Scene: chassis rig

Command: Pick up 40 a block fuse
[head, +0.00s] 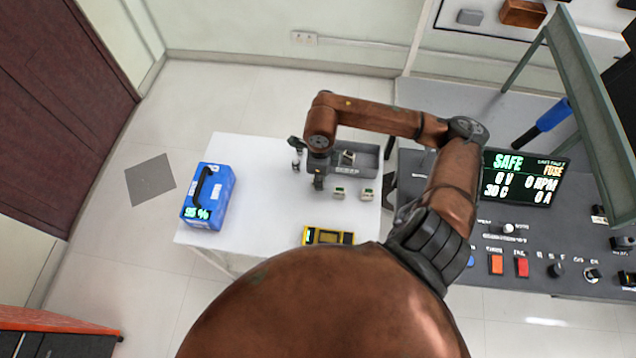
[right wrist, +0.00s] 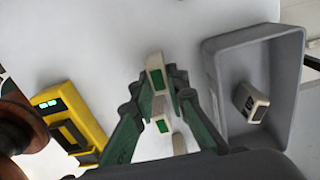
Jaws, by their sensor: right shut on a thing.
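My right gripper (head: 308,168) is over the white table, left of the grey tray. Two similar block fuses, a left one (head: 340,192) and a right one (head: 366,196), stand on the table in front of the tray. Another block fuse (right wrist: 250,102), with a dark face, lies inside the tray. The ratings on the fuses are too small to read. My left gripper is not in view.
The grey tray (right wrist: 293,75) stands at the table's back right. A yellow meter (head: 328,236) lies at the front edge. A blue case (head: 208,197) reading 95 % stands at left. A control panel with a screen (head: 525,178) reading SAFE is at right. The table's middle left is clear.

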